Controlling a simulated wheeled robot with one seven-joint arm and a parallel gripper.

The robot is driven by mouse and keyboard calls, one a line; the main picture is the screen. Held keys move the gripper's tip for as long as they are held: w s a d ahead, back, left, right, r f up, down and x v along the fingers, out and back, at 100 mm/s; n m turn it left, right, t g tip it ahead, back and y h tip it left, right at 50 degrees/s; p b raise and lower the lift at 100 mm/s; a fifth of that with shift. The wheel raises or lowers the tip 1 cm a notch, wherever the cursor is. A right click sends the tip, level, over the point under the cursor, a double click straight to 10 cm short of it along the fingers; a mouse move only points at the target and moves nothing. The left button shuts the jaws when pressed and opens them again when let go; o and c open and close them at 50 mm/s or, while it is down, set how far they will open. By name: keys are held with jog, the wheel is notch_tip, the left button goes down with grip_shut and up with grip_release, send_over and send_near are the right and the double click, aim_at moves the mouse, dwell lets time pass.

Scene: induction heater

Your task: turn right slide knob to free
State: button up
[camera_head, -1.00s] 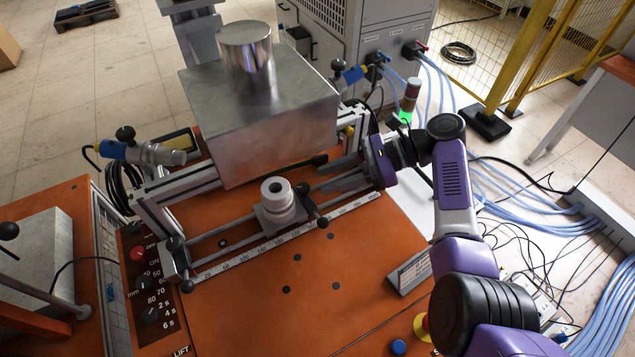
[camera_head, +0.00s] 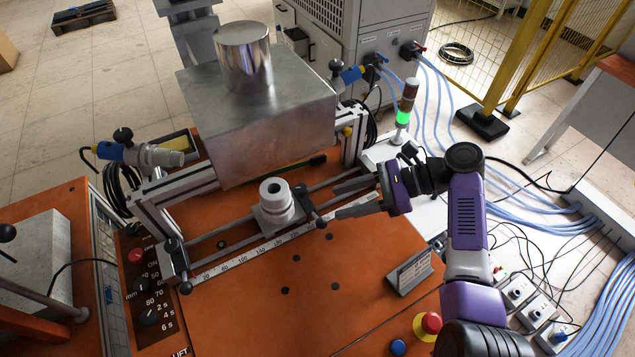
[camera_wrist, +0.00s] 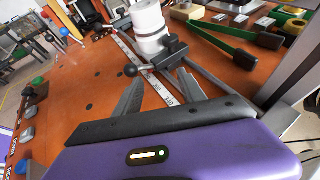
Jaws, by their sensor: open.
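The slide's right clamp carries a small black ball knob (camera_head: 322,223) on a lever, at the right of the white cylindrical holder (camera_head: 277,198). In the wrist view the ball knob (camera_wrist: 131,70) shows just beyond the left fingertip, and the dark clamp block (camera_wrist: 172,46) lies beyond the fingers. My gripper (camera_head: 329,203) is open and empty, low over the right part of the slide rails, with its fingers pointing left toward the clamp. The near finger's tip is close to the knob; whether they touch I cannot tell. Both fingers also show in the wrist view (camera_wrist: 160,76).
A large metal box (camera_head: 260,125) with a cylinder on top stands behind the slide. A scale strip (camera_head: 255,250) runs along the slide's front. A small sign (camera_head: 410,272) and a red button (camera_head: 431,322) stand at the front right. The orange tabletop in front is mostly clear.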

aim_at(305, 188)
jog(key=shift+s+m+t, duration=0.4)
jog(key=shift+s+t, duration=0.05)
jog(key=shift+t, duration=0.05)
jog(key=shift+s+a+r+m+t, duration=0.1)
jog(key=shift+s+r+m+t, duration=0.05)
jog(key=shift+r+m+t, duration=0.2)
jog(key=shift+w+a+r+m+t+p, duration=0.15)
jog(key=shift+w+a+m+t, duration=0.2)
jog(key=shift+a, duration=0.9)
jog(key=shift+w+a+r+m+t+p, duration=0.1)
jog(key=shift+w+a+m+t+p, duration=0.25)
jog(key=shift+a, duration=0.95)
jog(key=shift+w+a+r+m+t, duration=0.2)
jog(key=shift+w+a+t, duration=0.3)
jog(key=shift+a, duration=0.75)
jog(key=shift+w, duration=0.1)
grip_shut()
